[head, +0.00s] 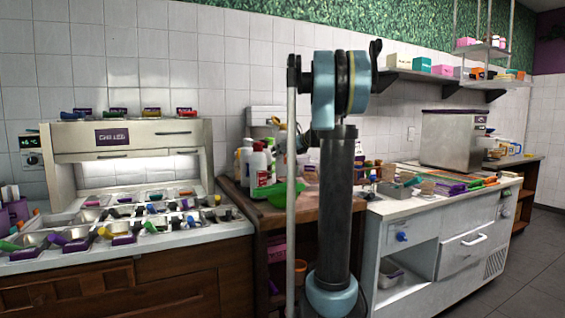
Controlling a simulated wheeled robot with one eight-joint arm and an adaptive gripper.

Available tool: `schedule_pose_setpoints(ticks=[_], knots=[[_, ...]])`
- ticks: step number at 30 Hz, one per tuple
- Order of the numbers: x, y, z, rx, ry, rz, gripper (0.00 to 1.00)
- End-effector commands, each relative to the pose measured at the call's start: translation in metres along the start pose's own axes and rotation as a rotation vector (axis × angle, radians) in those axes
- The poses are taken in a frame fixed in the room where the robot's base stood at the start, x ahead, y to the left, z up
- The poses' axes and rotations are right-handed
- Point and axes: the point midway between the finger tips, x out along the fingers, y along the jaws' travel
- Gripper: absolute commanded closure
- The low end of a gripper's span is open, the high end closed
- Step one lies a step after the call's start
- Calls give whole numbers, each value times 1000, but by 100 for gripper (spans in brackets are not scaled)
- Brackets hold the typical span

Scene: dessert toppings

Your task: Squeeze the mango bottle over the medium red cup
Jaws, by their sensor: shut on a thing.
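My arm stands upright in the middle of the head view and hides part of the counter behind it. I cannot make out my gripper or anything held in it. Several bottles stand on the wooden counter left of my arm, among them a white bottle with red on it (260,168). I cannot tell whether any of them is the mango bottle. I cannot pick out a medium red cup; the counter behind my arm is partly hidden.
A topping station (130,145) with several small bins and coloured handles is at the left. A green item (277,194) lies at the counter's front edge. A white counter (440,205) with a steel machine (453,140) is at the right. The grey floor (525,275) at right is clear.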

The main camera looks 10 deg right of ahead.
Motion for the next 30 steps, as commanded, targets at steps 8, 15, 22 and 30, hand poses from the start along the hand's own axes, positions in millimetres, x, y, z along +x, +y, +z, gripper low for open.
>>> schedule_pose_setpoints(ticks=[8, 15, 22, 30], knots=[[-3, 0, 8, 1, -1, 0, 61], [-5, 0, 13, 1, -1, 0, 61], [-12, 0, 29, 1, -1, 0, 61], [-20, 0, 49, 1, -1, 0, 61]])
